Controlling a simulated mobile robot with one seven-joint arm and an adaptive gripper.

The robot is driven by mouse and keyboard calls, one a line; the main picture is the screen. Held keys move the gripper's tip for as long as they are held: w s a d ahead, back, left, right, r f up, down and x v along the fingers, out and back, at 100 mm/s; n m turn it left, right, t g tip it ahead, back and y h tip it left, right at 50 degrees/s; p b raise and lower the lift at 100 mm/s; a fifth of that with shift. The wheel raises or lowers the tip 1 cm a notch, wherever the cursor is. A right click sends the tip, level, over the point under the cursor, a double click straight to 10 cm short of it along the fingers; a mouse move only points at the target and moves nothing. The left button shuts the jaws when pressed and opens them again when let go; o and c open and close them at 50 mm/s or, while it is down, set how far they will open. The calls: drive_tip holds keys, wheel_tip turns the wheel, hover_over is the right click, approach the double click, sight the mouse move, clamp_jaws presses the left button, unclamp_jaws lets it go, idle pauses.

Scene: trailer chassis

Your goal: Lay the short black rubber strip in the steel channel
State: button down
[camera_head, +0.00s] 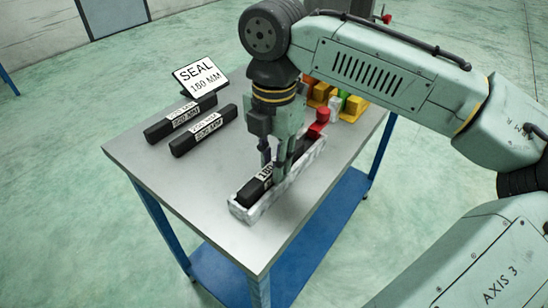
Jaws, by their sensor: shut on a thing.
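A short black rubber strip (257,188), with a white label that starts with "150", lies lengthwise along the steel channel (240,213) on the table. The strip appears to be within the channel walls; I cannot tell whether it touches the channel floor. My gripper (272,167) points down over the channel and is shut on the strip. The fingers and arm hide part of the strip's middle and far portion.
Two longer black labelled strips (205,130) (181,117) lie at the left of the grey table (195,183). A sign (201,77) reading "SEAL 150 MM" stands behind them. A red piece (318,122) and several coloured blocks (355,104) are at the far right. The table's near left is clear.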

drive_tip(key=shift+f, duration=0.1)
drive_tip(key=shift+s+f, duration=0.1)
drive_tip(key=shift+f, duration=0.25)
